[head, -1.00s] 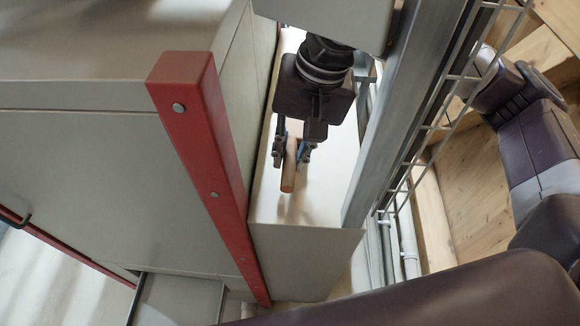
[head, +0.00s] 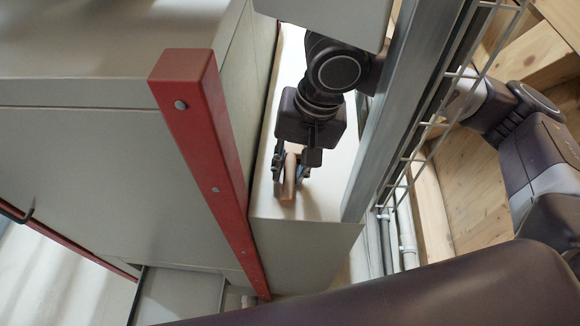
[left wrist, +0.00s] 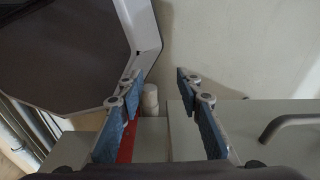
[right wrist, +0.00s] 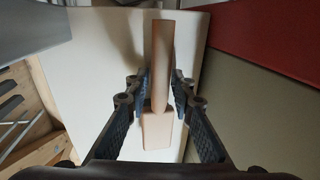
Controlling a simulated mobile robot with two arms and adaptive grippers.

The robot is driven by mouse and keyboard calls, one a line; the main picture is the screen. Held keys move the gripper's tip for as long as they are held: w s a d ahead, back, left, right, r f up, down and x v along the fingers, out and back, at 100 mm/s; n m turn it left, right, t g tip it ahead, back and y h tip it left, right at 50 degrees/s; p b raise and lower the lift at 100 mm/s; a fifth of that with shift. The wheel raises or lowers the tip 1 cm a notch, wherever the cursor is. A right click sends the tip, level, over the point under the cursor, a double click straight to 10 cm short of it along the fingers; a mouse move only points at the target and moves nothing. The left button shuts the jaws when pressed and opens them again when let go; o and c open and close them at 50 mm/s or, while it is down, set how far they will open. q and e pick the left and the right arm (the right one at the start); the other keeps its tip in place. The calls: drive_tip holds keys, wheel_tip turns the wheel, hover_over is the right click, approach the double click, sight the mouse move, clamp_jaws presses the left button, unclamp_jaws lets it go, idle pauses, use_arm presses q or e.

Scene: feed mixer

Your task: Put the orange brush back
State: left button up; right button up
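The orange brush (head: 289,176) looks orange-brown, with a long narrow handle and a paler block. My right gripper (head: 290,190) is shut on it over the pale top of a narrow box beside the red-edged machine. In the right wrist view the brush (right wrist: 162,60) sits between the fingers (right wrist: 162,85), its narrow part pointing away from me and its block nearer. I cannot tell whether it touches the top. My left gripper (left wrist: 158,85) is open and empty in the left wrist view, facing pale panels.
A red upright bar (head: 205,150) stands left of the box top (head: 322,190). A grey metal post (head: 395,110) and wire mesh (head: 440,120) stand close on the right. A dark handle (left wrist: 290,122) shows in the left wrist view.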

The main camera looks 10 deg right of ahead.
drive_tip(key=shift+o, duration=0.9)
drive_tip(key=shift+r, duration=0.5)
drive_tip(key=b+v, duration=0.1)
drive_tip(key=v, duration=1)
drive_tip(key=shift+r+b, duration=0.15)
drive_tip(key=shift+b, duration=0.15)
drive_tip(key=shift+d, duration=0.1)
